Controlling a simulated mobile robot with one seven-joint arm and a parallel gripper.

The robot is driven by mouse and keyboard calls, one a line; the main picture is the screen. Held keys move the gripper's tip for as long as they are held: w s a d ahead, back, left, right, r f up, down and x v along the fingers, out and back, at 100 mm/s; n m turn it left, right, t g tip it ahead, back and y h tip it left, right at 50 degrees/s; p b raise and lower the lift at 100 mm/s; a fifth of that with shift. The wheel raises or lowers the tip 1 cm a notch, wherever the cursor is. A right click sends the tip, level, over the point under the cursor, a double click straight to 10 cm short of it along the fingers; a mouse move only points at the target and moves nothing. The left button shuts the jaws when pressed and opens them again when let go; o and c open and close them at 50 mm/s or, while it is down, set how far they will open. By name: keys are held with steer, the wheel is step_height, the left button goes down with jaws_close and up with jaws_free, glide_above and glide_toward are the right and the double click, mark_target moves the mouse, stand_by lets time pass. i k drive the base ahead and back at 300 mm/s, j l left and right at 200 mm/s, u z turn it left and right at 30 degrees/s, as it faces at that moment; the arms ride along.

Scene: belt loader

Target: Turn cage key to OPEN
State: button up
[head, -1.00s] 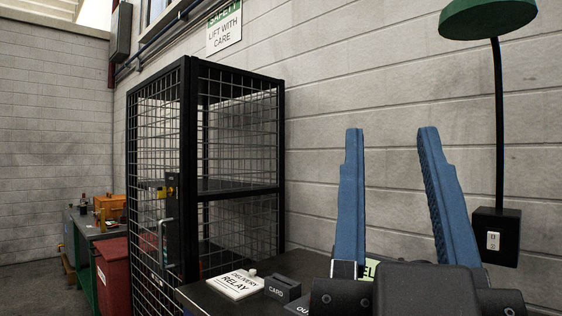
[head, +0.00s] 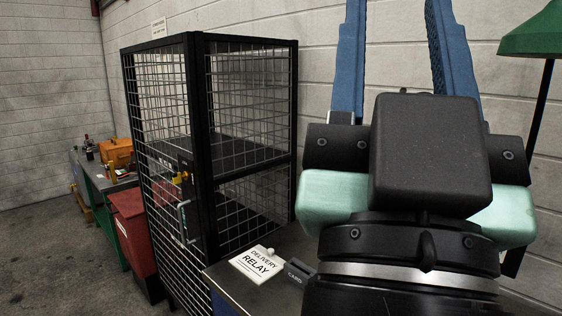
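The black wire-mesh cage (head: 200,120) stands left of centre against the block wall. On its left-hand front is a dark lock plate (head: 190,196) with a small yellow piece (head: 180,177), which may be the key, and a pale bar handle (head: 183,222). The lettering and the key's position are too small to read. My gripper (head: 395,20) is at the right, large and close to the camera, pointing up, well apart from the cage. Its two blue fingers are spread, with only wall visible between them. Their tips are cut off by the top edge.
A dark bench in front of the cage's right side carries a white DELIVERY RELAY sign (head: 258,264) and a CARD block (head: 298,272). A red bin (head: 133,235) and a green-legged workbench (head: 100,185) stand left. A green lamp (head: 532,32) is at right. Floor at lower left is clear.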

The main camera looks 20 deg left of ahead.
mark_target(177, 177)
steer(key=i+j, duration=0.2)
steer(key=j, duration=0.25)
steer(key=i+j, duration=0.15)
steer(key=j, duration=0.3)
steer(key=i+j, duration=0.2)
steer(key=j, duration=0.25)
steer(key=i+j, duration=0.2)
steer(key=j, duration=0.25)
steer(key=i+j+u, duration=0.1)
steer(key=j, duration=0.3)
steer(key=i+j, duration=0.25)
steer(key=j, duration=0.2)
steer(key=i+j, duration=0.2)
steer(key=j, duration=0.25)
steer(key=i+j, duration=0.2)
steer(key=j, duration=0.2)
